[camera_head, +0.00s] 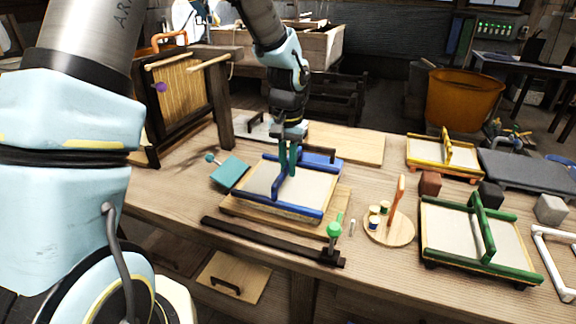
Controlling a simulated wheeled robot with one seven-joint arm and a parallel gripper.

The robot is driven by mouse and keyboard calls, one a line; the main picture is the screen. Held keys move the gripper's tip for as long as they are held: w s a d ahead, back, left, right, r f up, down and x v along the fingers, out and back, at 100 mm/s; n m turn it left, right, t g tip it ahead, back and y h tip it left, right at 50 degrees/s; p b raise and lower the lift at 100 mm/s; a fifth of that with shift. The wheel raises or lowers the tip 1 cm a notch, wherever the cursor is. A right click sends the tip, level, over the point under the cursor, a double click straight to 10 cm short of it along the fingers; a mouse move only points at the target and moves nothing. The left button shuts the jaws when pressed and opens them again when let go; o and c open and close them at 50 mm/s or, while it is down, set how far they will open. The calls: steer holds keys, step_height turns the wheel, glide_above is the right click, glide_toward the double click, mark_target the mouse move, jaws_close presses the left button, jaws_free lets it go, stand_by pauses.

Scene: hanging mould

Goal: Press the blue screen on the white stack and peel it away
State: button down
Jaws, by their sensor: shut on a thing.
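The blue screen (267,201) is a blue frame with a pale panel and a raised blue bar across its middle. It lies over a light wooden board (240,212) near the centre of the table. My gripper (287,172) points down over the screen's middle and is shut on its blue bar. A white stack under the screen is not clearly visible; the frame and panel hide what lies beneath. Whether the screen presses on anything cannot be told.
A green frame (470,266) and a yellow frame (435,165) lie to the right. A round wooden board (375,233) with small jars and an upright stick stands between. A dark rail (262,238) with a green knob (334,230) runs in front. A teal block (231,172) sits left.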

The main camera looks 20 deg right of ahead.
steer(key=shift+f+b, duration=0.4)
steer(key=shift+f, duration=0.45)
stand_by(1.6)
steer(key=shift+r, duration=0.1)
steer(key=shift+r+p, duration=1)
steer(key=shift+r, duration=0.2)
steer(key=shift+r, duration=0.1)
step_height(320, 180, up, 7)
steer(key=p, duration=0.5)
steer(key=shift+p, duration=0.4)
